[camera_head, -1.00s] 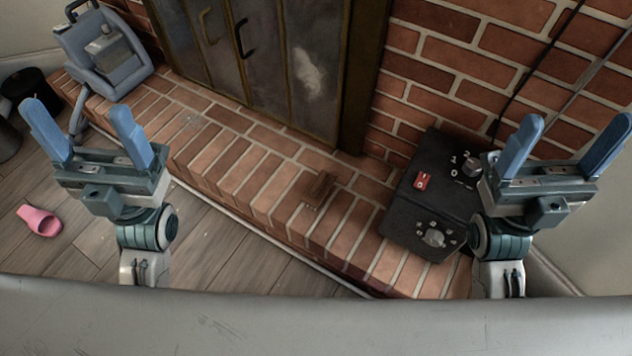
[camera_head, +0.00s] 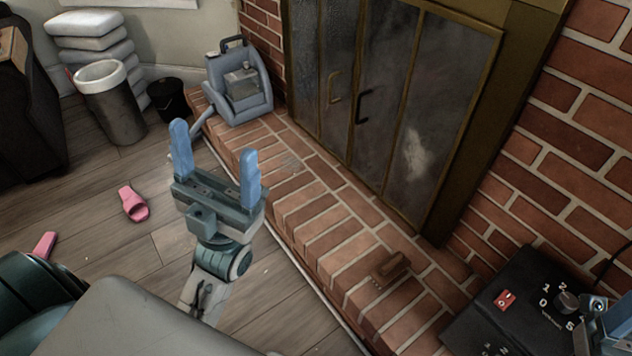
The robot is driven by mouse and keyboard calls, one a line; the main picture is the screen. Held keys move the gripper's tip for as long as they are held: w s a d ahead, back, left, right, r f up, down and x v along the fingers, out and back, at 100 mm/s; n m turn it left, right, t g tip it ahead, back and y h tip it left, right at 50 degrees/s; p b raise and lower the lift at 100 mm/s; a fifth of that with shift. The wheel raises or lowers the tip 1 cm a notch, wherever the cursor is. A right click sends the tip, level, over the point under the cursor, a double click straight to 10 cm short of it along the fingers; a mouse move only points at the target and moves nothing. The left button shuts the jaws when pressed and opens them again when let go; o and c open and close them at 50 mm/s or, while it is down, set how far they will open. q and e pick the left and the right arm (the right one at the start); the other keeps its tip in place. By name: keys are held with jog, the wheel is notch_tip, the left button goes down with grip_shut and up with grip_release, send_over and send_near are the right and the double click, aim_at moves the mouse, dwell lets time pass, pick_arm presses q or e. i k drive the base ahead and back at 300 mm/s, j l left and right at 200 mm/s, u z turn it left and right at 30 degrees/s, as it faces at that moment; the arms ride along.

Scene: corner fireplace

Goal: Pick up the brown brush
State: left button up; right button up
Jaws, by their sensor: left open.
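The brown brush (camera_head: 392,268) lies on the brick hearth (camera_head: 332,238), right of centre in the head view, near the fireplace doors. It is small and its bristles cannot be made out. My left gripper (camera_head: 215,140) is open and empty, its two blue fingers pointing up in the picture. It appears left of the brush and well apart from it. My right gripper (camera_head: 612,325) shows only in part at the lower right edge. Its fingers are mostly cut off, so its opening cannot be seen.
A black control box (camera_head: 515,310) sits on the hearth right of the brush. A blue-grey machine (camera_head: 240,90) stands at the hearth's far left end. Pink slippers (camera_head: 134,204) lie on the wooden floor. A bin (camera_head: 112,105) and black bucket (camera_head: 171,100) stand behind.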

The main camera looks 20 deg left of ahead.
aim_at(383, 274)
jog(key=j+z, duration=0.3)
jog(key=z, duration=0.15)
jog(key=j+z, duration=0.3)
jog(key=z, duration=0.2)
jog(key=k, duration=0.05)
